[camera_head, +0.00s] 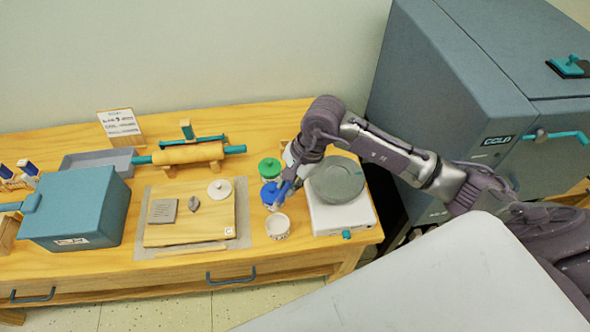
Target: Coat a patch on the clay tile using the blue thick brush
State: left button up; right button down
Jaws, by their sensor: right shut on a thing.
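The clay tile (163,211) is a small grey square lying flat on the left of a wooden board (190,233). My right gripper (281,192) reaches down at the right of the board, at a small jar with a blue lid (269,191). It is shut, seemingly on the blue lid; the fingers partly hide the contact. I cannot tell whether the lid is lifted off the jar. Upright blue-topped tools (28,167) stand at the far left; I cannot make out which is the thick brush. My left gripper is not in view.
A green-lidded jar (269,168) stands behind the blue one, and a white cup (277,226) in front. A white wheel or scale (345,216) with a grey disc is at right.

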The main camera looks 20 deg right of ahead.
pick_arm(q)
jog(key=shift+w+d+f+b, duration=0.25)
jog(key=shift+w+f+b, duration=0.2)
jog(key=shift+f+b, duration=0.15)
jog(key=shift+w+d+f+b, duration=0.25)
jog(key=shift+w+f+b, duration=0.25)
jog(key=shift+b, duration=0.1)
pick_arm(e)
notch_tip(320, 180, down, 6)
jog(key=shift+s+a, duration=0.15)
jog(key=shift+s, duration=0.3)
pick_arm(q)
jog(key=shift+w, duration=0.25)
pick_arm(e)
jog(key=shift+f, duration=0.1)
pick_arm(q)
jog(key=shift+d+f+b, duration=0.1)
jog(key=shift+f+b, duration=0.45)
pick_arm(e)
jog(key=shift+f, duration=0.45)
pick_arm(q)
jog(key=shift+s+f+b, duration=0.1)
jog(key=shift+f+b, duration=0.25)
jog(key=shift+b, duration=0.05)
pick_arm(e)
jog(key=shift+s+f, duration=0.15)
dwell(0.7)
